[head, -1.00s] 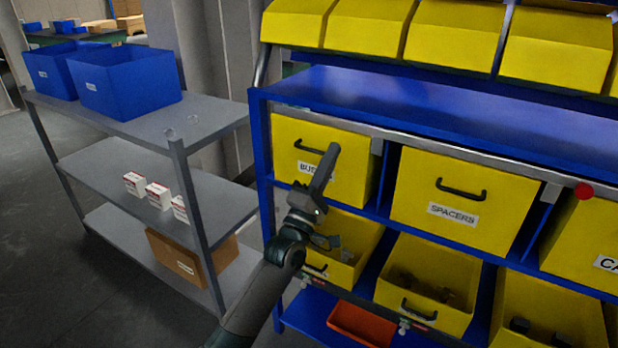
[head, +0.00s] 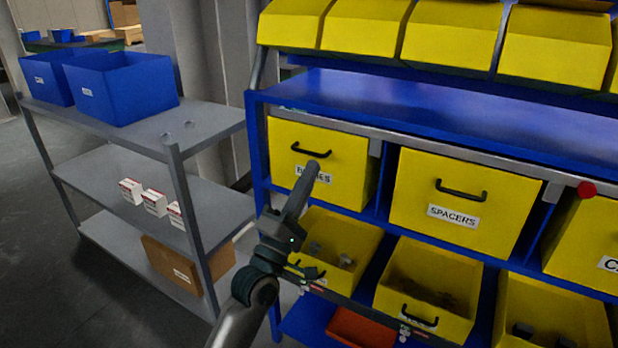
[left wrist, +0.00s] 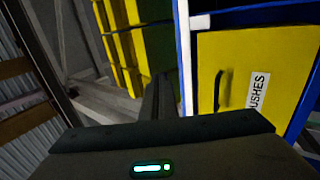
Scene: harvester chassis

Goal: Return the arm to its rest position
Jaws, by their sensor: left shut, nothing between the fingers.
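My left arm comes in from the bottom of the head view. Its left gripper (head: 308,180) is shut and empty, in front of the yellow bushes drawer (head: 340,170) at the left end of the blue rack. The gripper covers part of that drawer's label. In the left wrist view the same drawer (left wrist: 245,75) shows at the right with its black handle, and the dark gripper (left wrist: 155,100) points past its left side. My right gripper is in neither view.
A blue rack (head: 420,100) holds a spacers drawer (head: 460,185), open lower yellow bins (head: 430,280) and upper yellow bins (head: 450,35). A grey shelf (head: 140,135) to the left bears blue bins (head: 125,85), white boxes and a cardboard box (head: 175,265). Floor shows at far left.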

